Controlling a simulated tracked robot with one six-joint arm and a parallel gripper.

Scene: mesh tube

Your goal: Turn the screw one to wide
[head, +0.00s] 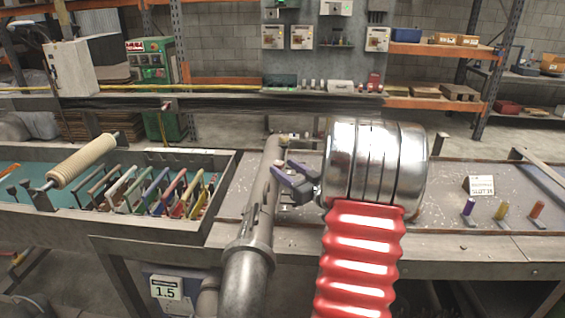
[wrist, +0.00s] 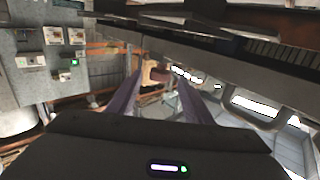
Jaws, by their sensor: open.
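A grey metal tube (head: 262,205) runs away from me along the bench in the head view. A small tan knob-like piece (head: 281,141) shows by its far end; I cannot tell whether it is screw one. My gripper (head: 281,167), with purple fingers, is open just right of the tube, pointing left towards it. In the wrist view my open gripper (wrist: 159,72) has a small tan and reddish-brown piece (wrist: 153,73) showing between its fingertips. Whether the fingers touch it cannot be told. No setting mark is readable on the tube.
A trough (head: 218,190) with several coloured paddles and a ribbed roller (head: 82,163) lies left. Purple (head: 468,207), yellow (head: 502,211) and orange (head: 537,210) pegs and a small sign (head: 481,185) stand right. A "1.5" plate (head: 166,288) hangs below. Bare bench lies near the pegs.

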